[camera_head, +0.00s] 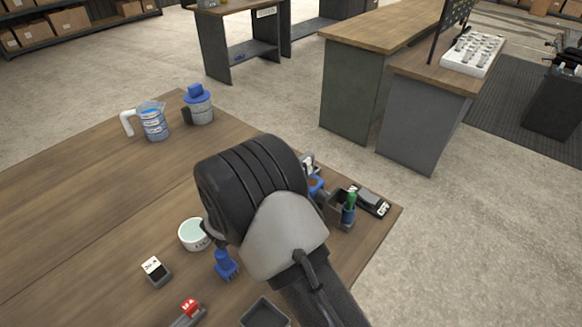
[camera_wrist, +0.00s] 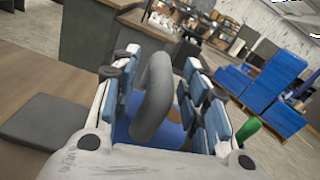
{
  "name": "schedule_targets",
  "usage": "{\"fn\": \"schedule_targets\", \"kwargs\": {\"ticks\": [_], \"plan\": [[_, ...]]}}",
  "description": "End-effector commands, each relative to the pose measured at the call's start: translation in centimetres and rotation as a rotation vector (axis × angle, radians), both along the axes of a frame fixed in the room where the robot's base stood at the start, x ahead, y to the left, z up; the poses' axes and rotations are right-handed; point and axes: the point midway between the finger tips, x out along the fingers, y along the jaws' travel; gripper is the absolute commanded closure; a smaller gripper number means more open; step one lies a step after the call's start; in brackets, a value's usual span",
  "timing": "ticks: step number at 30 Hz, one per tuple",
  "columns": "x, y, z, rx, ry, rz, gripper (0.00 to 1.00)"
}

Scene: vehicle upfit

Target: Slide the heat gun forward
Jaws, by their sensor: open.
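In the wrist view, a blue body (camera_wrist: 172,138) with a thick grey curved part (camera_wrist: 150,112) sits between my fingers. It may be the heat gun, but I cannot tell for sure. My gripper (camera_wrist: 155,80) is open, with a finger on each side of the grey part; I cannot tell whether they touch it. In the head view, my arm covers most of this spot. Only a bit of my gripper (camera_head: 309,163) and a blue part (camera_head: 316,185) show past the wrist, near the table's right edge.
A dark cup (camera_head: 339,212) with a green-handled tool (camera_head: 350,200) and a black device (camera_head: 372,200) stand at the table's right corner. A bowl (camera_head: 193,236), a blue pronged piece (camera_head: 226,266) and a labelled box (camera_head: 156,271) lie left. A pitcher (camera_head: 152,122) stands farther back. The table's left is clear.

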Motion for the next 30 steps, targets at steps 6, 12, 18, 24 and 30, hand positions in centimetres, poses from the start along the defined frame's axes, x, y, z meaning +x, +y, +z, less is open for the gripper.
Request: {"fn": "schedule_targets", "kwargs": {"ticks": [6, 12, 18, 24, 30], "plan": [[-1.4, 1.2, 0.0, 0.000, 0.000, 0.002, 0.59], [-2.7, 2.2, -0.1, -0.001, 0.002, 0.002, 0.59], [-3.6, 2.7, -0.2, -0.005, 0.004, 0.000, 0.59], [-3.7, 2.7, -0.4, -0.006, 0.005, 0.000, 0.59], [-3.7, 2.6, -0.3, -0.008, 0.006, 0.000, 0.59]]}}
